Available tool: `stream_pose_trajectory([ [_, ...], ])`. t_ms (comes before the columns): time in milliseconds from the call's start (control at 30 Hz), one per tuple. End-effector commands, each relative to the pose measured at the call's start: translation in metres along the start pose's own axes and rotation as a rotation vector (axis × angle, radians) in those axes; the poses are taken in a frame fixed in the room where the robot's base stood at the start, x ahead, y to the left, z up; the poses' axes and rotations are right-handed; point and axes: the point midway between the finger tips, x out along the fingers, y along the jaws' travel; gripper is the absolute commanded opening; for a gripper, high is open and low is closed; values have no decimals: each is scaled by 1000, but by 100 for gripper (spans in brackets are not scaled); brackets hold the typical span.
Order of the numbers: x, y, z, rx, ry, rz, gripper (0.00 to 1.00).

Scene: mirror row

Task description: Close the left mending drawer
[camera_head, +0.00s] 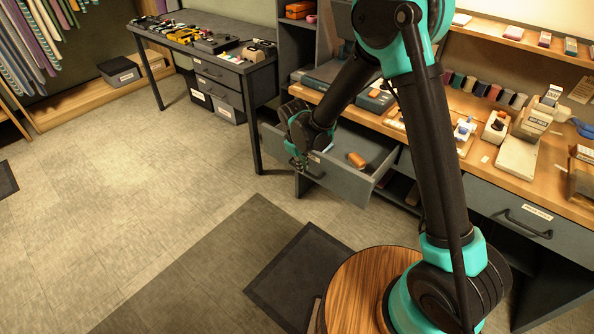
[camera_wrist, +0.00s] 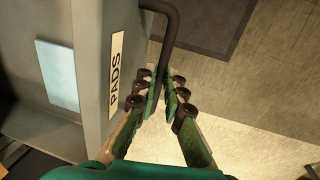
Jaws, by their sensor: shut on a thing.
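The left drawer (camera_head: 345,187) under the wooden counter is pulled out, with its grey front towards the open floor. An orange cylinder (camera_head: 357,159) lies inside it. My gripper (camera_head: 299,164) is at the drawer front. In the wrist view my gripper (camera_wrist: 164,97) has its green fingers closed on the handle, hiding its near end. A pale blue flat item (camera_wrist: 58,75) shows inside the drawer.
The counter (camera_head: 470,130) above holds boxes and small bottles. A closed drawer (camera_head: 530,215) with a handle is at the right. A dark side table (camera_head: 215,48) with tools stands behind on the left. The floor (camera_head: 130,190) on the left is clear.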

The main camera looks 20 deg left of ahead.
Motion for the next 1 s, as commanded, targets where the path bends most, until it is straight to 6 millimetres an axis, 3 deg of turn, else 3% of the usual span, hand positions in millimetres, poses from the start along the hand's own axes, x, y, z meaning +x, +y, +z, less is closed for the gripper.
stream_pose_trajectory([
  [600, 31, 166, 2, 6, -1, 2, 0],
  [800, 39, 209, 3, 4, -1, 1, 0],
  [1000, 45, 238, 3, 3, 0, 1, 0],
])
